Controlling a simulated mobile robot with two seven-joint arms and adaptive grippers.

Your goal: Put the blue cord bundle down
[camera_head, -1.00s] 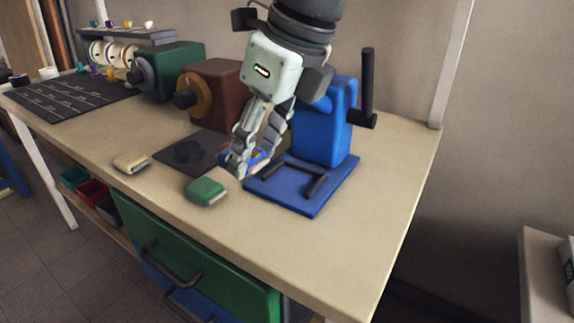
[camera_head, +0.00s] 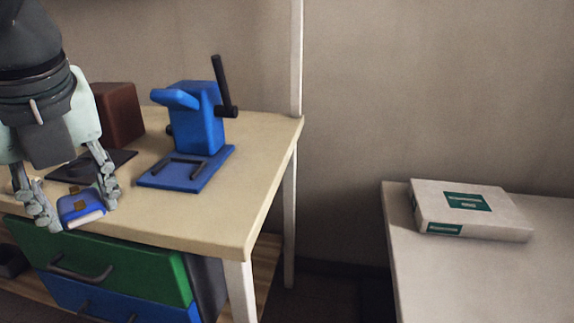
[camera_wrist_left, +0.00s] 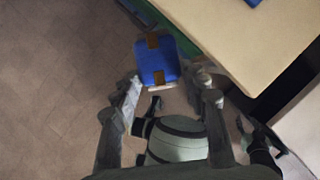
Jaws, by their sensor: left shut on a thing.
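The blue cord bundle (camera_head: 82,207) has brown bands and a pale front edge. My left gripper (camera_head: 80,213) is shut on it, with one finger at each side. In the head view they show at the lower left, in front of the green drawer. The left wrist view also shows the bundle (camera_wrist_left: 157,62) at the fingertips, above the floor beside the table edge. The bundle is clear of the tabletop (camera_head: 240,190).
A blue hand press (camera_head: 197,120) on a blue base (camera_head: 190,178) stands on the table, with a brown block (camera_head: 118,115) to its left. A white side table (camera_head: 450,265) at the right bears a white box (camera_head: 475,222). Bare room remains on its near part.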

